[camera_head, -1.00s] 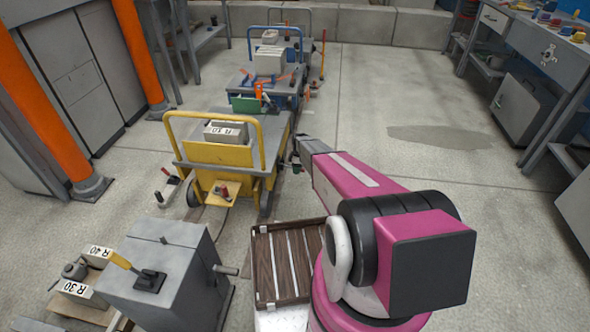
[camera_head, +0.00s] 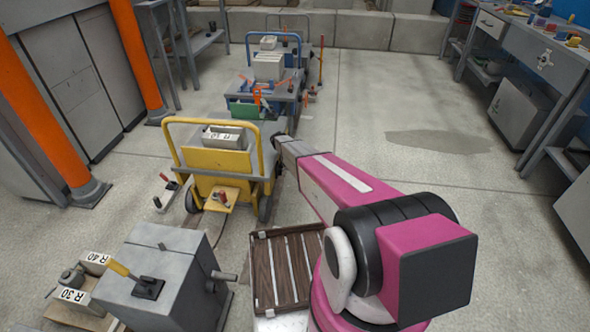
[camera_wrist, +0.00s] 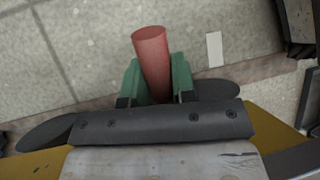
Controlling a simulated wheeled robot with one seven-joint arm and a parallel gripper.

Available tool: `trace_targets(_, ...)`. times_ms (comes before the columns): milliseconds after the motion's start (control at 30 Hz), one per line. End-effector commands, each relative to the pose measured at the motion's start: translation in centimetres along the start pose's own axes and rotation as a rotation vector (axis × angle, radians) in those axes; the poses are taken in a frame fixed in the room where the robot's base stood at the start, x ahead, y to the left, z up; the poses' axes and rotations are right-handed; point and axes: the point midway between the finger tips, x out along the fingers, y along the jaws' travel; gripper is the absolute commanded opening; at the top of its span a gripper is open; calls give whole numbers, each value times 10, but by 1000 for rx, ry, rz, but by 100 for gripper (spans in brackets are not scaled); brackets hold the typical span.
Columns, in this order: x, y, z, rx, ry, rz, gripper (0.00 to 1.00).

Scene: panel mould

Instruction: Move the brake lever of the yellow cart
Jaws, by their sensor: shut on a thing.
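The yellow cart (camera_head: 217,161) stands left of centre in the head view, with a yellow push bar and a grey block on it. My arm reaches to its right side, where my gripper is not clearly seen in the head view. In the wrist view my gripper (camera_wrist: 156,82) has its green jaws closed around a red cylindrical handle, taken as the brake lever (camera_wrist: 151,55). The handle's upper end sticks out beyond the jaws. Its lower end is hidden between them. Yellow cart parts show at the bottom corners of the wrist view.
A blue cart (camera_head: 268,85) stands behind the yellow one. A grey box with a yellow lever (camera_head: 170,280) and a slatted wooden crate (camera_head: 288,268) are in front. An orange pillar (camera_head: 45,115) is at left, workbenches (camera_head: 535,70) at right. The floor at centre right is clear.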

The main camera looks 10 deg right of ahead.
Motion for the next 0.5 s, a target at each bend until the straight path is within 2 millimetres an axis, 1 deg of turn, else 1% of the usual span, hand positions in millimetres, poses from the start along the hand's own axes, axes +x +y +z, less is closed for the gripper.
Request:
trace_targets(400, -1, 1, -1, 1, -4, 2, 0)
trace_targets(433, -1, 1, -1, 1, -4, 2, 31)
trace_targets(500, -1, 0, 0, 1, -4, 1, 51)
